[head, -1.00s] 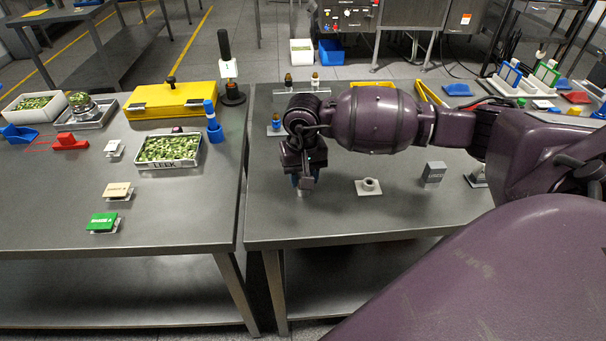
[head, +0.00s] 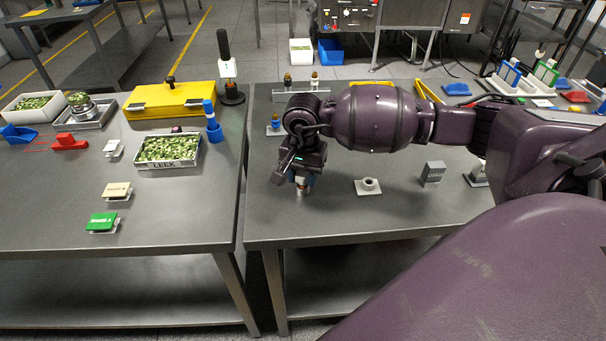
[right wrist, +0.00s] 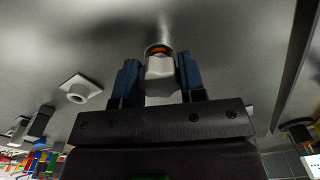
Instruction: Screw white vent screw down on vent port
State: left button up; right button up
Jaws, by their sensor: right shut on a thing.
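My right gripper (head: 301,181) points down over the near left part of the right table. In the right wrist view its two blue fingers (right wrist: 159,80) are shut on the white vent screw (right wrist: 160,72), one on each side. The screw is lined up with the metal vent port (right wrist: 160,38), a short upright cylinder on the table. An orange ring (right wrist: 157,51) shows where screw and port meet; how deep the screw sits cannot be told. In the head view the port (head: 302,192) shows just under the fingers. My left gripper is out of view.
A white square holder with a round collar (head: 368,186) stands to the right of the port, with a grey block (head: 432,173) further right. A small blue-topped bottle (head: 275,123) stands behind the gripper. The table's front is clear.

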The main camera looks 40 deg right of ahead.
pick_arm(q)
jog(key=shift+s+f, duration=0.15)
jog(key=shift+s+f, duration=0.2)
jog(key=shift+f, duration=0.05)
pick_arm(e)
jog(key=shift+f, duration=0.1)
jog(key=m, duration=0.5)
jog(key=shift+s+m, duration=0.1)
jog(key=shift+m, duration=0.8)
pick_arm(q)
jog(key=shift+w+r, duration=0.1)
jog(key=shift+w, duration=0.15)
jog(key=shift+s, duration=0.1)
pick_arm(e)
jog(key=shift+f, duration=0.1)
